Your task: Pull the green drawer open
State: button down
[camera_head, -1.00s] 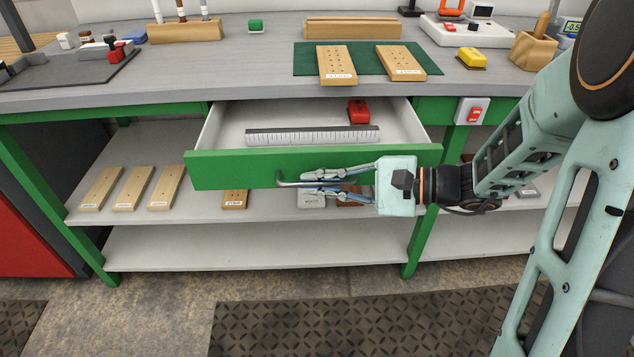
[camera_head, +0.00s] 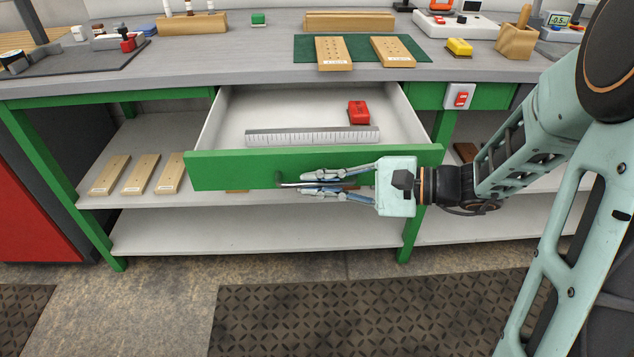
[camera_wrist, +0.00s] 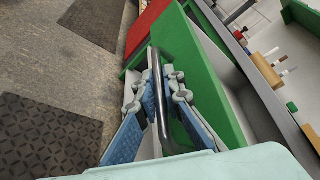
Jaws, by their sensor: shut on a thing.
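The green drawer (camera_head: 240,171) stands open, pulled well out from under the grey bench top, with its white inside showing. Its metal bar handle (camera_head: 290,185) runs along the front, and it also shows in the wrist view (camera_wrist: 157,95). My gripper (camera_head: 325,186) reaches in from the right and is shut on the handle. In the wrist view my gripper (camera_wrist: 158,100) has a finger on each side of the bar. Inside the drawer lie a steel ruler (camera_head: 312,136) and a red block (camera_head: 358,112).
The grey bench top (camera_head: 220,75) holds a green mat (camera_head: 379,60) with two drilled wooden boards. Several boards lie on the shelf (camera_head: 150,205) below, left of my gripper. A red switch box (camera_head: 459,96) sits right of the drawer. Open floor lies in front.

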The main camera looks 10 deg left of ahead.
jog(key=c, duration=2.3)
grip_release()
jog(key=shift+d, duration=0.1)
jog(key=v, duration=1.2)
jog(key=shift+w+r, duration=0.1)
